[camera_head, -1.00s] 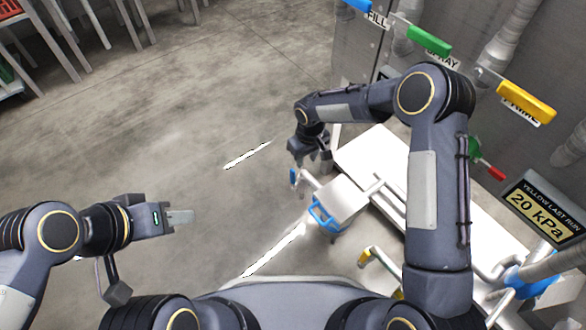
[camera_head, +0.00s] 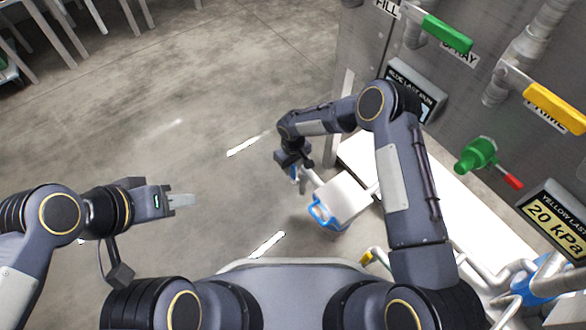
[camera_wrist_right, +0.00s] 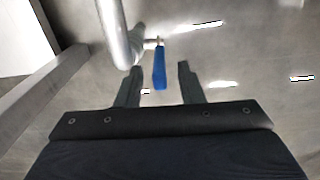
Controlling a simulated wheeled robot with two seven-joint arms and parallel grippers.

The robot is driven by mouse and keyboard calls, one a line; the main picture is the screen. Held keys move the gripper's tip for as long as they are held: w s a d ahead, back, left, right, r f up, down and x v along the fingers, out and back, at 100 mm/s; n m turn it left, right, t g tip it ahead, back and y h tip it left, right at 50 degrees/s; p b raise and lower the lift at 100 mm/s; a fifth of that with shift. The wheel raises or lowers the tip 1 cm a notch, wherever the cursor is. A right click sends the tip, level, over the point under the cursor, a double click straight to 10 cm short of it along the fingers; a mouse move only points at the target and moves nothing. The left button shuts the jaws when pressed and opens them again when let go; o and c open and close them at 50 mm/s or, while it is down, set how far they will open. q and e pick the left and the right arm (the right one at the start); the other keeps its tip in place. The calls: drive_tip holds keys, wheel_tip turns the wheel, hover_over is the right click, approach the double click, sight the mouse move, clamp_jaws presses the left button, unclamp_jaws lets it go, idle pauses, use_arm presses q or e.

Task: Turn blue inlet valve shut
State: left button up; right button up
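The blue inlet valve lever (camera_wrist_right: 159,68) hangs from a small stem beside a pale pipe (camera_wrist_right: 113,35) in the right wrist view. In the head view a small part of the blue lever (camera_head: 294,174) shows just below my right gripper (camera_head: 292,160). In the right wrist view the right gripper (camera_wrist_right: 159,88) has its two fingers apart, with the lever's lower end in line with the gap between them. I cannot tell whether the fingers touch it. My left gripper (camera_head: 182,201) is far to the left over bare floor; its fingers are seen edge-on.
A grey panel at the right carries a green handle (camera_head: 447,33), a yellow handle (camera_head: 555,108) and a green valve with a red lever (camera_head: 478,155). Open floor lies at the left.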

drive_tip(key=shift+f, duration=0.6)
drive_tip(key=shift+c, duration=0.2)
clamp_jaws()
